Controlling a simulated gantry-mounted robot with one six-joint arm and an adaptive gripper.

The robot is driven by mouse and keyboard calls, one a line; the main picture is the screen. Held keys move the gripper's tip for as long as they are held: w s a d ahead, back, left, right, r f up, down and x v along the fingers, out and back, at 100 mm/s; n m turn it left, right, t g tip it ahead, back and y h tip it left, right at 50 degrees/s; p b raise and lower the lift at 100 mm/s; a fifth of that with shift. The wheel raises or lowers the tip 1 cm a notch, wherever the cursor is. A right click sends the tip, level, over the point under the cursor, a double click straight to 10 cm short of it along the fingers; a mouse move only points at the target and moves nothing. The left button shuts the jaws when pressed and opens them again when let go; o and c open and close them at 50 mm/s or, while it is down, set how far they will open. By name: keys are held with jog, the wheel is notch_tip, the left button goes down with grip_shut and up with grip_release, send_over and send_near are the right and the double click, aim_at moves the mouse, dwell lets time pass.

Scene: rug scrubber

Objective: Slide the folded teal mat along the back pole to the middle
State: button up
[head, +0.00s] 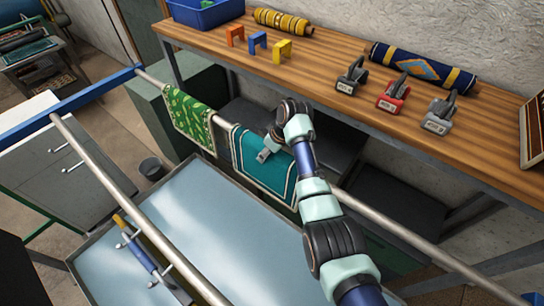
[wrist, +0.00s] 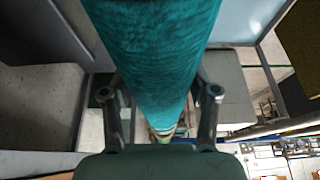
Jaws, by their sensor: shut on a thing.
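The folded teal mat (head: 272,177) hangs over the back pole (head: 392,231), with a pale striped border along its edges. It hangs right of a green patterned mat (head: 188,119) on the same pole, with a small gap between them. My gripper (head: 268,150) is at the top of the teal mat, shut on it at the pole. In the wrist view the teal mat (wrist: 155,50) runs between my two fingers, one on each side of the fold. My arm hides part of the mat's right side and the pole behind it.
A wooden shelf (head: 335,65) behind holds rolled rugs, small coloured brackets and several clamps. The back pole is bare to the right of my arm.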

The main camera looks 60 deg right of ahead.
jog(key=shift+w+f+b, duration=0.15)
jog(key=shift+w+b, duration=0.45)
jog(key=shift+b, duration=0.15)
jog(key=shift+w+f+b, duration=0.15)
jog(key=shift+w+b, duration=0.4)
jog(key=shift+b, duration=0.15)
jog(key=o, duration=1.7)
jog(key=shift+w+d+r, duration=0.1)
jog(key=shift+r, duration=0.15)
jog(key=shift+r, duration=0.1)
jog(key=v, duration=1.1)
jog(key=shift+s+r, duration=0.25)
jog(key=shift+r, duration=0.1)
